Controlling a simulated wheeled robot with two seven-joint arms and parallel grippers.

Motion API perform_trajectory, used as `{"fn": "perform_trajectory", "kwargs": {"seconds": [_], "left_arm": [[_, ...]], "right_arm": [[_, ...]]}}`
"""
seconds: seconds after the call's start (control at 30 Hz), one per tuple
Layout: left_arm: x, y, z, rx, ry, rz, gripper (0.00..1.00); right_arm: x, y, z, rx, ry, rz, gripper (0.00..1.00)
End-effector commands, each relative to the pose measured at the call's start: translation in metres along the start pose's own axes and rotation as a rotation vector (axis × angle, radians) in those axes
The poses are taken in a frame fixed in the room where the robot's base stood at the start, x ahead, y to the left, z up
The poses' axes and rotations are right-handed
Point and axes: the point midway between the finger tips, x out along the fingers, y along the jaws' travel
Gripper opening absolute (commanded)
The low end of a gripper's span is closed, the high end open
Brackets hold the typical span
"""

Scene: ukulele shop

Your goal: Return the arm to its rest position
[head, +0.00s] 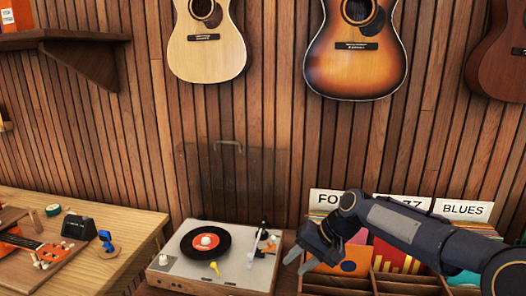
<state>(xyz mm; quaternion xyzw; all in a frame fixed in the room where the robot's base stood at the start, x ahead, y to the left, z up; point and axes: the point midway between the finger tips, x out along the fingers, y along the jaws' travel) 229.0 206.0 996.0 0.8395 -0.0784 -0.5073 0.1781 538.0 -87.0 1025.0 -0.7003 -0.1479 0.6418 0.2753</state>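My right arm comes in from the right edge. Its dark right gripper (300,263) hangs above the gap between the record player and the record crate, fingers pointing down and left. The fingers look parted, with nothing seen between them. The record player (225,276) has its clear lid (237,180) raised and a black record with a red label (206,242) on its platter. My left gripper is not in view.
The wooden record crate (340,283) holds sleeves and dividers, one reading BLUES (463,210), partly hidden by my arm. A workbench (130,222) with small tools stands at left. Guitars (356,50) hang on the slatted wall. Open air lies above the record player.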

Motion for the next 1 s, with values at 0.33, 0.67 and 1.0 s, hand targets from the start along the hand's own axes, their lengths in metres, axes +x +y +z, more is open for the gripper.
{"fn": "perform_trajectory", "kwargs": {"seconds": [0.33,0.67,1.0], "left_arm": [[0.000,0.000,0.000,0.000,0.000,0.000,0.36],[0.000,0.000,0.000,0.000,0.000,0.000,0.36],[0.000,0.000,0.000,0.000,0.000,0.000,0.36]], "right_arm": [[-0.036,0.018,0.029,-0.032,0.056,0.038,0.33],[-0.089,0.058,0.101,-0.083,0.164,0.103,0.33],[-0.104,0.133,0.235,-0.141,0.330,0.177,0.33]]}}
